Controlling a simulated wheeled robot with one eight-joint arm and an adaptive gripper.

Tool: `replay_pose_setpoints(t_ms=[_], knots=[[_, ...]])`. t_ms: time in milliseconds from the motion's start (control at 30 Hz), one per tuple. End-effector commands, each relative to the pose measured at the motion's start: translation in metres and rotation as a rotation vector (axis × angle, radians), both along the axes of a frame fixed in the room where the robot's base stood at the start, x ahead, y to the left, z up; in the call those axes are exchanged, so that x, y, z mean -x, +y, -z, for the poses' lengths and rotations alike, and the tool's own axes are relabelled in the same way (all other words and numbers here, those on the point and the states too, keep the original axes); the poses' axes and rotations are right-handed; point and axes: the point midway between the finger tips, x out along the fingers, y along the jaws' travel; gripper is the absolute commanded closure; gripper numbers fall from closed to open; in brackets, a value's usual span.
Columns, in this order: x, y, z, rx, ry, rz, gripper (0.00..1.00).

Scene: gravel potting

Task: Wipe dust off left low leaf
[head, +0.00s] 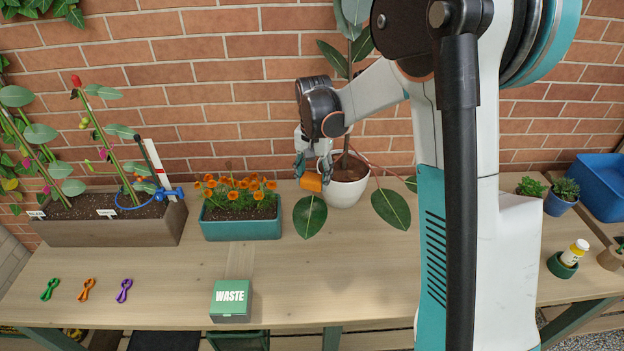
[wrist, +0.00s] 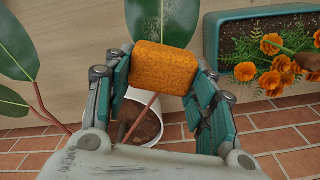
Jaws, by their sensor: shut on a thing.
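My gripper (head: 313,168) is shut on an orange sponge (head: 311,182), also seen large between the fingers in the wrist view (wrist: 165,68). The left low leaf (head: 310,218) is dark green and hangs left of the white pot (head: 345,193), over the table. The sponge is just above this leaf's upper end in the head view. In the wrist view the leaf (wrist: 162,20) extends beyond the sponge, which hides its near end. The right low leaf (head: 391,208) hangs right of the pot.
A teal planter of orange flowers (head: 240,228) stands close left of the leaf. A brown trough (head: 115,230) is farther left. A green waste box (head: 231,300) and several coloured clips (head: 87,290) lie in front. The table front is mostly clear; a brick wall stands behind.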

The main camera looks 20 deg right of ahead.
Motion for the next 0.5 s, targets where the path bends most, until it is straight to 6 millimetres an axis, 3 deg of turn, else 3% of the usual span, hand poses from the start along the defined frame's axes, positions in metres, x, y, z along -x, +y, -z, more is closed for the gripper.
replay_pose_setpoints(t_ms=[200, 500], knots=[[-0.001, -0.003, -0.022, 0.0, 0.0, -0.002, 0.75], [-0.001, -0.004, -0.025, 0.0, 0.0, -0.002, 0.75]])
